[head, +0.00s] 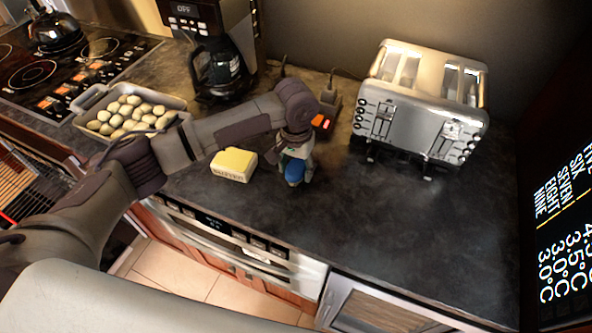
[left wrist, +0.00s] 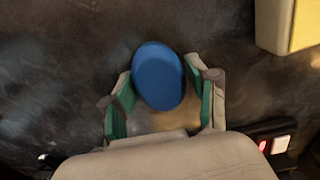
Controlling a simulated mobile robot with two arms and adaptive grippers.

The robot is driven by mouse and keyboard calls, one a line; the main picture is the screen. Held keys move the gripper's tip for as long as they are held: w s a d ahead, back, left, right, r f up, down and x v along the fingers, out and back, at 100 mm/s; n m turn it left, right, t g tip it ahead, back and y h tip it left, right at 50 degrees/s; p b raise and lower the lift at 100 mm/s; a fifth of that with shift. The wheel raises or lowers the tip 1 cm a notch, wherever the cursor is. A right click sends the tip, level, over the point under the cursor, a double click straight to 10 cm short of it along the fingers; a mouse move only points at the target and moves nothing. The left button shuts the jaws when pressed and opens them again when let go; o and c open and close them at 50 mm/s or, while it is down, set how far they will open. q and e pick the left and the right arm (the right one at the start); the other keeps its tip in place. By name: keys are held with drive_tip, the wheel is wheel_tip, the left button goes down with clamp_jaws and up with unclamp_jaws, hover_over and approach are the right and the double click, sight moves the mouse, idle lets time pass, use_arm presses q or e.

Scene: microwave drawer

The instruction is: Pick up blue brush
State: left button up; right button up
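The blue brush shows in the head view (head: 294,173) as a small blue rounded thing low at my left gripper, over the dark counter. In the left wrist view the blue brush (left wrist: 158,76) is a blue oval between the green-padded fingers. My left gripper (head: 296,163) points down over the counter, and it also shows in the left wrist view (left wrist: 160,95). A finger lies on either side of the brush, very close to it. I cannot tell whether the pads press on it. The brush's underside is hidden. My right gripper is in neither view.
A yellow-topped butter box (head: 233,165) stands just left of the gripper. A steel toaster (head: 420,105) is at the right, a coffee maker (head: 215,65) behind. A tray (head: 172,101) of pale round items is at the left. The counter front right is clear.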

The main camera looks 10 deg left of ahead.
sight(297, 166)
use_arm(q)
drive_tip(key=c, duration=0.7)
drive_tip(key=shift+w+r, duration=0.1)
drive_tip(key=shift+r, duration=0.45)
wheel_tip(297, 166, up, 3)
drive_tip(key=shift+f+b, duration=0.15)
drive_tip(key=shift+b, duration=0.55)
drive_tip(key=s+r, duration=0.7)
drive_tip(key=s, duration=0.4)
drive_tip(key=shift+s+b, duration=0.4)
drive_tip(key=shift+b, duration=0.05)
drive_tip(key=shift+r, duration=0.1)
drive_tip(key=o, duration=0.5)
drive_tip(key=shift+d, duration=0.1)
drive_tip(key=c, duration=0.4)
